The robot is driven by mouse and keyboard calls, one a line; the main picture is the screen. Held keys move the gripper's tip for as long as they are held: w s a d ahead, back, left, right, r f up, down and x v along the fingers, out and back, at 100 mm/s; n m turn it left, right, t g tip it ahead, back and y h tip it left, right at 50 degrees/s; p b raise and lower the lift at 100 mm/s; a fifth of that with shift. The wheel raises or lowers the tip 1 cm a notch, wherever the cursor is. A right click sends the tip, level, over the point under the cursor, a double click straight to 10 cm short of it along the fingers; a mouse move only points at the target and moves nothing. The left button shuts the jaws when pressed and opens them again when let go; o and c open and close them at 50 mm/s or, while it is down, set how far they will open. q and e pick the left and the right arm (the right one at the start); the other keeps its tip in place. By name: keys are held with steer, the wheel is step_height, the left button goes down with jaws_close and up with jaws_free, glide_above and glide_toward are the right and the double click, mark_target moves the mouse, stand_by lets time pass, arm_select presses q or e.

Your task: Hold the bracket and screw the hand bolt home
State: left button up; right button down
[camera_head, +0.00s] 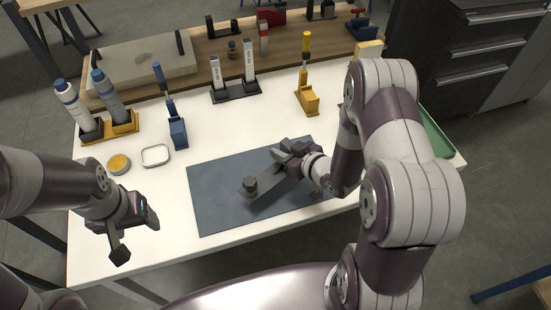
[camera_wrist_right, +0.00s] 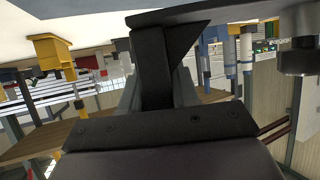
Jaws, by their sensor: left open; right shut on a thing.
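The bracket (camera_head: 268,178) is a flat grey plate above the dark blue mat (camera_head: 220,205). My right gripper (camera_head: 286,154) is shut on its upper right end. The hand bolt (camera_head: 249,185) is a dark round knob at the bracket's lower left end. In the right wrist view the knob (camera_wrist_right: 297,60) shows at the right edge, beside the dark fingers (camera_wrist_right: 155,60). How deep the bolt sits cannot be told. My left gripper (camera_head: 128,228) is open and empty, left of the mat and apart from the bracket.
A yellow round tin (camera_head: 119,163) and a small metal-rimmed tray (camera_head: 156,155) lie left of the mat. Blue (camera_head: 177,128) and yellow (camera_head: 308,98) tool stands and a bottle rack (camera_head: 110,131) stand behind. A green tray (camera_head: 437,133) is at the right. The table's front left is clear.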

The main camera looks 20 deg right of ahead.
steer(key=shift+x, duration=1.45)
steer(key=shift+f, duration=2.1)
steer(key=shift+s, duration=0.1)
steer(key=shift+f, duration=0.2)
steer(key=c, duration=0.8)
jaws_free()
steer(key=shift+c, duration=0.2)
